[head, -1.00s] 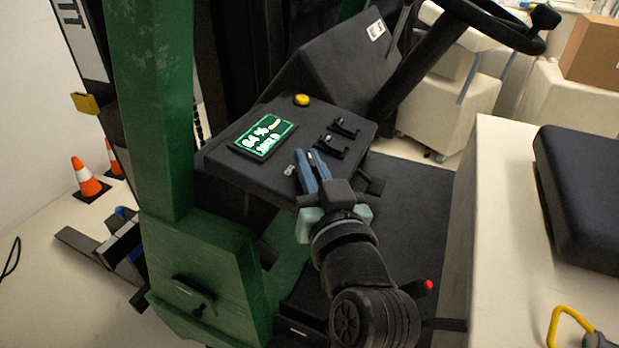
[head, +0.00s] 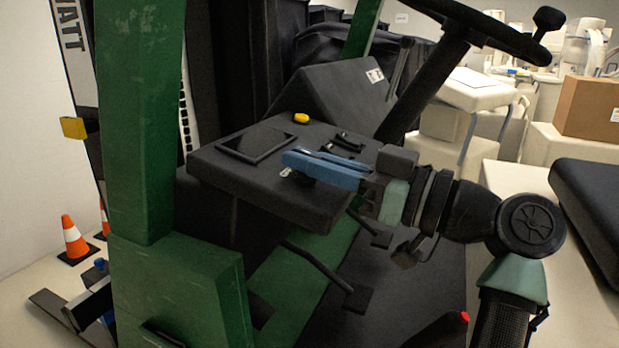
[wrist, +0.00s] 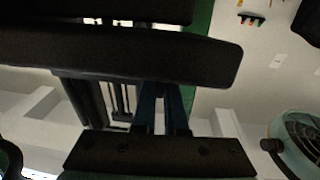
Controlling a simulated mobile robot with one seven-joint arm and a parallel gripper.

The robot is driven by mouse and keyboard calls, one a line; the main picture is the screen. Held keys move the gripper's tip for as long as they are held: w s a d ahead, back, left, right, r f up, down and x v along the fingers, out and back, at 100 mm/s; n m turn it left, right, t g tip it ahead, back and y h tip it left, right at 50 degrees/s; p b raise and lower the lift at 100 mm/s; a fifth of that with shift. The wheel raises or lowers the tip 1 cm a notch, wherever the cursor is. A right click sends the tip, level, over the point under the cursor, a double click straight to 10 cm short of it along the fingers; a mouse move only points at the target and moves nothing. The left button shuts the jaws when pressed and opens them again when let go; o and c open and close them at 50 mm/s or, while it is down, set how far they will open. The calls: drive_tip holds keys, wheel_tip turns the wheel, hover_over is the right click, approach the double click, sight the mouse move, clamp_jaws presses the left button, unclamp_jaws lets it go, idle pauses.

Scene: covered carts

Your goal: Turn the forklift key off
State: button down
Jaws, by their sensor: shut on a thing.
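The forklift key (head: 285,172) is a small silver piece on the sloped black console (head: 225,178), near its front edge. My gripper (head: 291,158) reaches in from the right with its blue fingers lying sideways, their tips at the key. It is shut on the key, whose grip is mostly hidden by the fingers. The console's display (head: 257,145) is dark. In the wrist view, the blue fingers (wrist: 163,100) run up to a dark console part, and the key is hidden.
A yellow button (head: 301,118) and black levers (head: 348,141) sit on the console behind the fingers. The steering wheel (head: 480,28) is above right. A green post (head: 140,120) stands left. A black seat (head: 590,205) is at the right.

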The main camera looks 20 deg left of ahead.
drive_tip(key=shift+n+g, duration=0.7)
drive_tip(key=shift+g, duration=0.3)
drive_tip(key=c, duration=1)
unclamp_jaws()
drive_tip(key=shift+o, duration=0.2)
drive_tip(key=d+f, duration=0.1)
drive_tip(key=d, duration=1.2)
drive_tip(key=shift+f+b, duration=0.2)
drive_tip(key=shift+b, duration=0.15)
drive_tip(key=shift+s, duration=0.1)
